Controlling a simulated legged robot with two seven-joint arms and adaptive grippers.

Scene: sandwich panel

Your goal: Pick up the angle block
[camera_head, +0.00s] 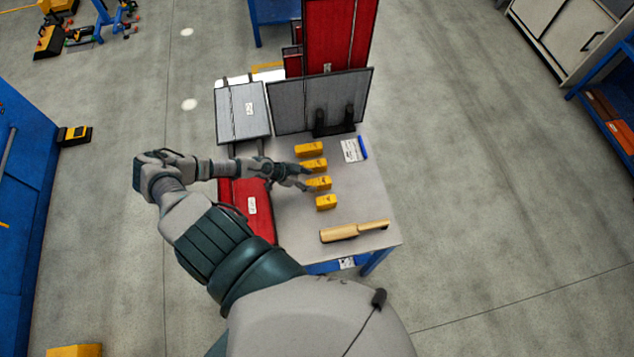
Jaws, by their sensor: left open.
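Several yellow blocks stand in a column on the table (372,208); I take these to be the angle blocks. From far to near I see a far block (309,149), a second block (316,164), a third block (320,184) and a near block (326,202). My left gripper (303,178) is open, with its fingertips just left of the second and third blocks. I cannot tell whether it touches either one. It partly covers the left ends of those two blocks. My right gripper is not in view.
A wooden-handled brush-like tool (354,231) lies near the table's front edge. A grey panel (290,105) stands upright at the back, with a red panel (330,40) behind.

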